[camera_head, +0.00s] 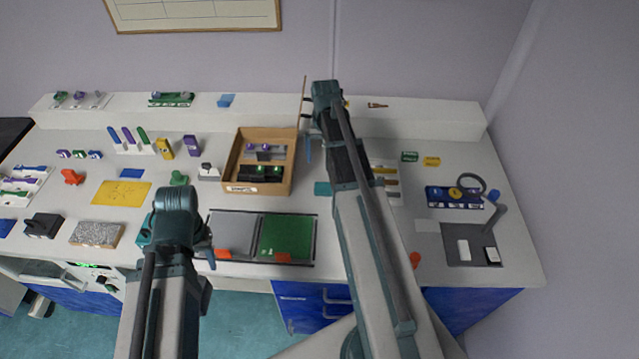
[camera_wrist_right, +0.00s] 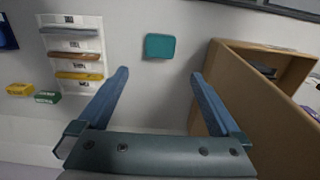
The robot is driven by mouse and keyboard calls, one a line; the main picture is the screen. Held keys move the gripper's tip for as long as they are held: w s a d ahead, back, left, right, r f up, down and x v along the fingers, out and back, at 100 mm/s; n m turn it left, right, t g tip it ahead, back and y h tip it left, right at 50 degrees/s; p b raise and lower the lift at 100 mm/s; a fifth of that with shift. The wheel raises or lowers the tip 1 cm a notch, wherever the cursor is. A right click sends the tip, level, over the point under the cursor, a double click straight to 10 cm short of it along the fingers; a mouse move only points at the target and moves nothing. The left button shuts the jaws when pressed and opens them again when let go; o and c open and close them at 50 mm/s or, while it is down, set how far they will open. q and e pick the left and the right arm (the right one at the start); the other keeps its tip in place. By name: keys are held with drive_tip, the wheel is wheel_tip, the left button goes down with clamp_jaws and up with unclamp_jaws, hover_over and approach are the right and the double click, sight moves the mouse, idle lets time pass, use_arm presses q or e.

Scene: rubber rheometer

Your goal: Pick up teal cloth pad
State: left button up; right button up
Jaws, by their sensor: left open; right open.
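The teal cloth pad (camera_head: 322,188) lies flat on the white bench, just right of the cardboard box and partly beside my right arm. In the right wrist view the pad (camera_wrist_right: 160,46) is a small rounded teal square, beyond and between my open fingertips. My right gripper (camera_wrist_right: 161,74) is empty and apart from the pad. In the head view it (camera_head: 308,143) is near the back of the bench, partly hidden by its own arm. My left gripper (camera_head: 210,248) is low at the bench's front edge, mostly hidden behind its wrist, and open.
The cardboard box (camera_head: 257,188) stands close beside the pad; its wall (camera_wrist_right: 240,75) is near my right finger. A white rack (camera_wrist_right: 75,45) with coloured strips lies on the pad's other side. A green plate (camera_head: 286,237) is in front. Bare bench surrounds the pad.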

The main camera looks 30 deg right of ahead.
drive_tip(key=shift+s, duration=0.1)
drive_tip(key=b, duration=0.9)
hover_over(324, 187)
wheel_tip(324, 187, down, 9)
drive_tip(key=shift+r, duration=0.2)
wheel_tip(324, 187, down, 5)
drive_tip(key=b, duration=0.5)
drive_tip(key=shift+f, duration=0.15)
drive_tip(key=shift+c, duration=0.3)
drive_tip(key=c, duration=1.1)
